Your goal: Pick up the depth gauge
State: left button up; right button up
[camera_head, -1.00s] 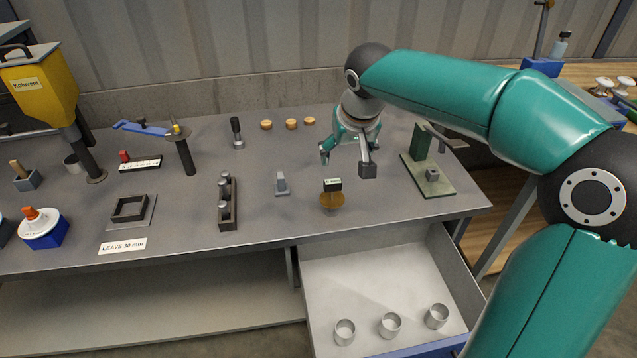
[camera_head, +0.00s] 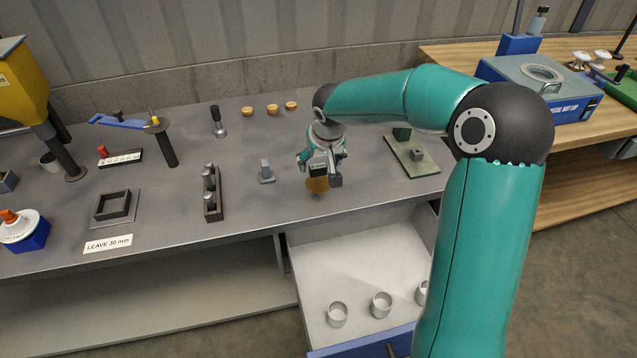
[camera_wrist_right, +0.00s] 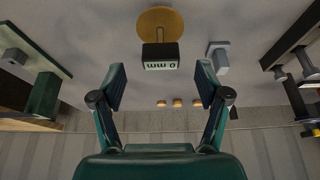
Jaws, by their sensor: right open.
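The depth gauge (camera_head: 316,185) stands on the grey bench near its front edge, with a round brass-yellow disc and a dark display box on top. In the right wrist view its display (camera_wrist_right: 160,64) reads "0 mm". My right gripper (camera_head: 320,173) is open at the gauge, its fingers partly overlapping it in the head view. In the right wrist view the open fingers (camera_wrist_right: 161,80) lie to either side of the display's line, with the display just beyond the tips and nothing between the pads. Contact is not visible. My left gripper is not in view.
A small grey block (camera_head: 266,172) stands left of the gauge, beside a dark rack of metal cylinders (camera_head: 212,195). A green-based stand (camera_head: 412,158) is to the right. An open drawer (camera_head: 345,270) with several metal cups lies below the front edge.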

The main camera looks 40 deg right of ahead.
aim_at(318, 167)
jog(key=x, duration=0.4)
jog(key=shift+w+d+f+p, duration=0.1)
jog(key=shift+w+f+p, duration=0.15)
jog(key=shift+p, duration=0.15)
jog(key=shift+r, duration=0.1)
grip_shut()
